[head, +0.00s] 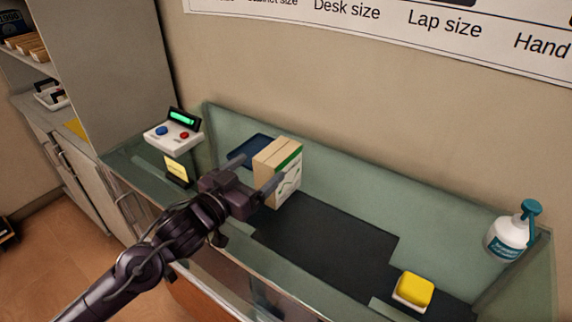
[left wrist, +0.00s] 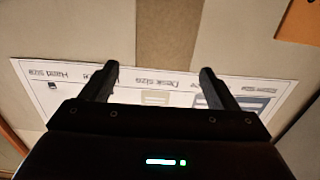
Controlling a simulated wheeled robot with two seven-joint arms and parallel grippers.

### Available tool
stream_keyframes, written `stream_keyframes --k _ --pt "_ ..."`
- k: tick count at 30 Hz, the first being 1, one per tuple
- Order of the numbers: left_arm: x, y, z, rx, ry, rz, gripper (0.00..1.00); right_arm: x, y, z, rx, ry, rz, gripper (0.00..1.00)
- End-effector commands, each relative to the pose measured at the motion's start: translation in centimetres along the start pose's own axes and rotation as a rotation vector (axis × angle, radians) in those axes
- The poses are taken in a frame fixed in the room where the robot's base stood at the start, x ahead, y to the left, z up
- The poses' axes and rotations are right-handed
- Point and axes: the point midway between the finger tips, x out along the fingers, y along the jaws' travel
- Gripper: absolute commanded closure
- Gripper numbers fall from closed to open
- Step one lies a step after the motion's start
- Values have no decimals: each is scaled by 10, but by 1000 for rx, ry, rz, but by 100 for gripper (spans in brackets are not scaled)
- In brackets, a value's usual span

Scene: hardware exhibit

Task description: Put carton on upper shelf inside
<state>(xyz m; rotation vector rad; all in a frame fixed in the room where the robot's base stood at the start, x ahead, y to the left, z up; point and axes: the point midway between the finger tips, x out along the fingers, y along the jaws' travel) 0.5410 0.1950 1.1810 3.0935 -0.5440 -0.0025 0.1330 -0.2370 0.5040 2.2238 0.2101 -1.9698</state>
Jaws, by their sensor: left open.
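A tan carton (head: 278,155) with a green stripe and a white printed side stands upright in the green-walled counter tray. My left gripper (head: 257,171) is open in front of it in the head view. One finger overlaps the carton's lower front and the other lies to its left; I cannot tell whether they touch it. In the left wrist view, the open fingers (left wrist: 158,80) have only the wall and poster between them, and no carton is recognisable. A shelf (head: 22,58) in the cabinet at the far left holds small items. My right gripper is not in view.
A button box (head: 172,135) with a green display stands left of the carton. A dark blue tray (head: 250,150) lies behind the gripper. A yellow-topped block (head: 414,289) and a pump bottle (head: 510,235) stand at the right. The dark mat (head: 325,245) between is clear.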

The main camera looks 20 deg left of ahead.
Motion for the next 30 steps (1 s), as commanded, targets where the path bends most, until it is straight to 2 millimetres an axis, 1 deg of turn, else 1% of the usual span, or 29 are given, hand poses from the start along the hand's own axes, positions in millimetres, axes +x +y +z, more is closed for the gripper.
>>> stream_keyframes --k 1,3,6,8,11,14,18,22,27,30 --pt "6 0 -3 -1 2 -1 18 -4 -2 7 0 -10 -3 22" --pt "11 0 -2 -1 2 -1 18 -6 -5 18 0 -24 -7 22" --pt "16 0 -2 0 0 0 18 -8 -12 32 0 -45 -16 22" --pt "21 -1 -2 0 -1 -1 18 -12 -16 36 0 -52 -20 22" --pt "34 -2 -4 -1 0 -1 18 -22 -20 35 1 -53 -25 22" --pt "48 -4 -2 0 -1 0 18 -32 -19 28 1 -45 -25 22" --pt "63 -4 1 0 -1 -1 18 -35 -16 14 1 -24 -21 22" --pt "67 -3 3 1 -1 0 18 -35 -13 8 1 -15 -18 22" --pt "67 -3 4 1 -1 0 18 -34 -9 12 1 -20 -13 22" --pt "67 -3 4 1 -1 0 31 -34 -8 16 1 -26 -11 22"
